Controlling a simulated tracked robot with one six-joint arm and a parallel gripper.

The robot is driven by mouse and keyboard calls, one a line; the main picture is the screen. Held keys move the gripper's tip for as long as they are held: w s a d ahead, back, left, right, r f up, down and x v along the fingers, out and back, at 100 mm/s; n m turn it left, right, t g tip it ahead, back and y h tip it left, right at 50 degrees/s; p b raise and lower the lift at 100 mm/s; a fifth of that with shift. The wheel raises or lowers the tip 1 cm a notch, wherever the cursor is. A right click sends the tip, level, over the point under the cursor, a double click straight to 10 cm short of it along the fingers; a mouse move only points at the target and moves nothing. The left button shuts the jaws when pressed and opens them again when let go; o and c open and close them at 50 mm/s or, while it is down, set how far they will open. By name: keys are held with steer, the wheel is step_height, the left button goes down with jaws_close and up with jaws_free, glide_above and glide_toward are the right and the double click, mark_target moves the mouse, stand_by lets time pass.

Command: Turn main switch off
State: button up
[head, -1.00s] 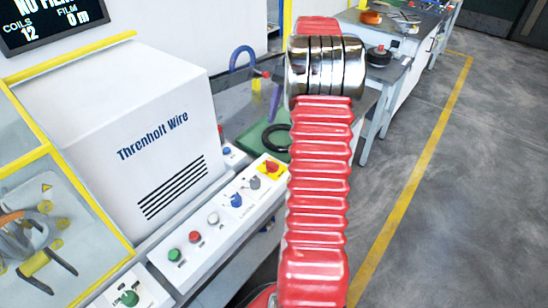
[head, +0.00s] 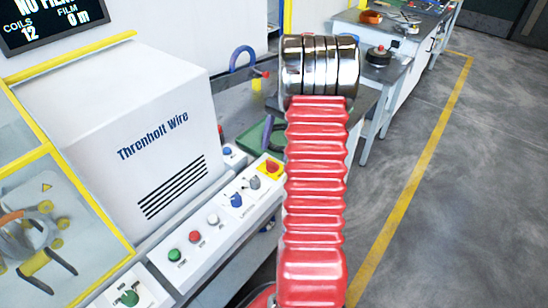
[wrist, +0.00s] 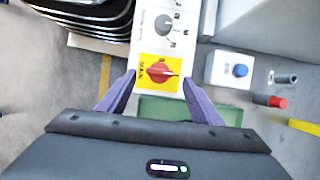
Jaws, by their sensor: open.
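The main switch (head: 272,166) is a red rotary knob on a yellow plate, at the far end of the white control panel in the head view. In the wrist view the main switch (wrist: 160,72) shows with its handle lying across the picture and the word MAIN to its left. My gripper (wrist: 159,76) is open and empty, its two purple fingers framing the switch from either side in the picture. I cannot tell how far above the knob the fingertips are. In the head view my red arm hides most of the gripper.
A grey selector knob (wrist: 165,25) sits beside the main switch. A white box with a blue button (wrist: 240,70) stands to the right in the wrist view. Green, red, white and blue controls line the panel (head: 157,256). A white machine housing (head: 125,120) stands left of it.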

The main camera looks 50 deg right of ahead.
mark_target(272, 162)
steer(key=shift+x, duration=2.15)
steer(key=shift+r, duration=0.1)
steer(key=c, duration=1.1)
